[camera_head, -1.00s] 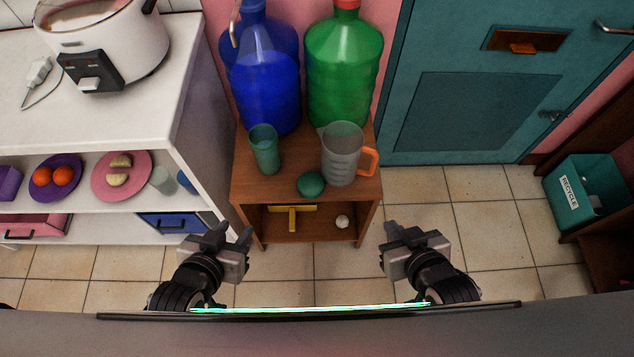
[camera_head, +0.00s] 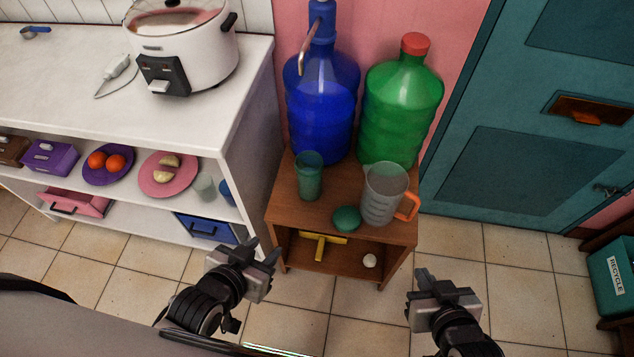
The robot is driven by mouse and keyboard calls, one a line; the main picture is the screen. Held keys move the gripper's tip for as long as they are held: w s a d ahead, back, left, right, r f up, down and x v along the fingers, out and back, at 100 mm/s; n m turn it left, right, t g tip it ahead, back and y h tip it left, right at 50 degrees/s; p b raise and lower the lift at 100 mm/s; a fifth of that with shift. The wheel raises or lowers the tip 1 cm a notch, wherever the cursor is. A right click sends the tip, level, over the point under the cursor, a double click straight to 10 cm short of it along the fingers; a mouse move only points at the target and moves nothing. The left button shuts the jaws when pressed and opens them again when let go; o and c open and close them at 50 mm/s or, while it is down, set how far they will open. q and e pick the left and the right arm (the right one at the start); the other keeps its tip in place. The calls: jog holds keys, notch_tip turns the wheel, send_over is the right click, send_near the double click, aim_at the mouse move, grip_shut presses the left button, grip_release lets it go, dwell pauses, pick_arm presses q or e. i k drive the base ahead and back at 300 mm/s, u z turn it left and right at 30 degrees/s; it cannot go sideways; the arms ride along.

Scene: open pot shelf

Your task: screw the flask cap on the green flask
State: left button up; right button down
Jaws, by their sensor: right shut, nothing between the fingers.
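A dark green tumbler-shaped vessel (camera_head: 309,180), which looks like the green flask, stands upright at the left of the small wooden shelf unit's top. A small rounded green piece (camera_head: 347,219), which looks like the flask cap, lies apart from it near the front edge. My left gripper (camera_head: 260,252) is open and empty, in front of the shelf unit at its left. My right gripper (camera_head: 425,279) is shut and empty, in front at its right. Neither gripper touches these things.
A grey measuring jug (camera_head: 381,197) with an orange handle stands right of the cap. Large blue (camera_head: 322,110) and green (camera_head: 400,115) bottles stand behind. A yellow item (camera_head: 319,244) and white ball (camera_head: 369,261) are inside the wooden unit (camera_head: 283,207). A white counter (camera_head: 225,110) borders it left.

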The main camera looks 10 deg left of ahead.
aim_at(309, 164)
jog(key=z, duration=1.05)
jog(key=k, duration=1)
